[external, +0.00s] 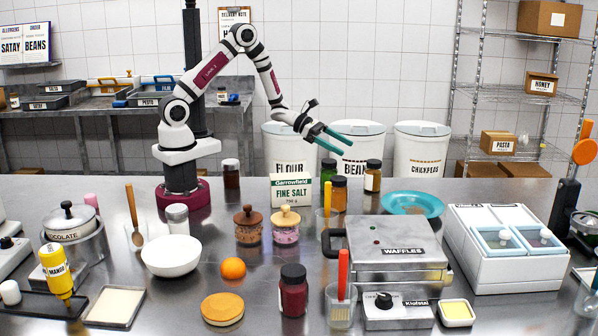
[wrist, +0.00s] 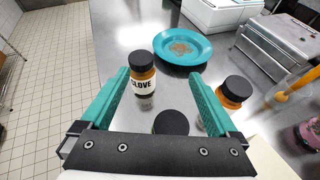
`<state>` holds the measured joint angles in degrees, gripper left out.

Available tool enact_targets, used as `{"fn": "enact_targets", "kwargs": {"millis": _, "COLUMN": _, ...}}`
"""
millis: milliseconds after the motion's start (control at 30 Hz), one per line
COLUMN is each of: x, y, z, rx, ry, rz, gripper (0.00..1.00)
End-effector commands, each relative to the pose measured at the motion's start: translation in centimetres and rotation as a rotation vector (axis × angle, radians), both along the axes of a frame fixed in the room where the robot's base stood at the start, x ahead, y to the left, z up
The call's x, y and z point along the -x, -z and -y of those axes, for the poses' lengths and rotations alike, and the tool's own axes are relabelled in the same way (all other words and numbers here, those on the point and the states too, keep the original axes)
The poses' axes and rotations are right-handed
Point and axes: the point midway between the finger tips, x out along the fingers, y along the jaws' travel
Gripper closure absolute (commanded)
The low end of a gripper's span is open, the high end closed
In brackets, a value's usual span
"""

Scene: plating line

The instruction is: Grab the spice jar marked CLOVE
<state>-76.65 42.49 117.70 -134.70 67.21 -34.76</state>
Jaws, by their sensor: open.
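The CLOVE jar (wrist: 143,86) stands upright in the wrist view, with a dark lid, amber contents and a white label reading CLOVE. It appears between my finger tips, closer to the left finger. In the external view it appears to be the dark-lidded amber jar (external: 372,181) in front of the bins; its label is too small to read there. My gripper (external: 346,141) is open and empty, above and left of that jar. In the wrist view my gripper (wrist: 158,76) has its teal fingers spread wide, with no contact seen on the jar.
An orange jar (wrist: 236,93) stands by the right finger. A black lid (wrist: 171,122) shows low between the fingers, apparently the green jar's (external: 328,171). A teal plate (wrist: 203,51) lies beyond the CLOVE jar. A salt box (external: 291,190) and waffle iron (external: 393,247) are nearby.

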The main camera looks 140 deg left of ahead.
Motion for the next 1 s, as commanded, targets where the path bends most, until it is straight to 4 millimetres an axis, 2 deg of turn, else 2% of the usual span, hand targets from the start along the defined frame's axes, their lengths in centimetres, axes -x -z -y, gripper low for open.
{"fn": "enact_targets", "kwargs": {"millis": 67, "x": 1.6, "y": 1.0, "z": -1.8, "rx": 0.035, "ry": -0.087, "rz": 0.014, "gripper": 0.05}}
{"fn": "enact_targets", "kwargs": {"millis": 133, "x": 1.3, "y": 1.6, "z": -2.6, "rx": 0.046, "ry": -0.112, "rz": 0.019, "gripper": 0.05}}
{"fn": "enact_targets", "kwargs": {"millis": 300, "x": -2.8, "y": 3.4, "z": -4.4, "rx": 0.045, "ry": -0.106, "rz": 0.019, "gripper": 0.05}}
{"fn": "enact_targets", "kwargs": {"millis": 433, "x": -5.5, "y": 4.6, "z": -5.8, "rx": 0.043, "ry": -0.105, "rz": 0.019, "gripper": 0.05}}
{"fn": "enact_targets", "kwargs": {"millis": 567, "x": -6.8, "y": 5.2, "z": -6.5, "rx": 0.042, "ry": -0.105, "rz": 0.019, "gripper": 0.05}}
{"fn": "enact_targets", "kwargs": {"millis": 800, "x": -10.5, "y": 6.9, "z": -8.3, "rx": 0.042, "ry": -0.104, "rz": 0.018, "gripper": 0.05}}
{"fn": "enact_targets", "kwargs": {"millis": 1000, "x": -11.0, "y": 7.1, "z": -8.7, "rx": 0.044, "ry": -0.105, "rz": 0.018, "gripper": 0.05}}
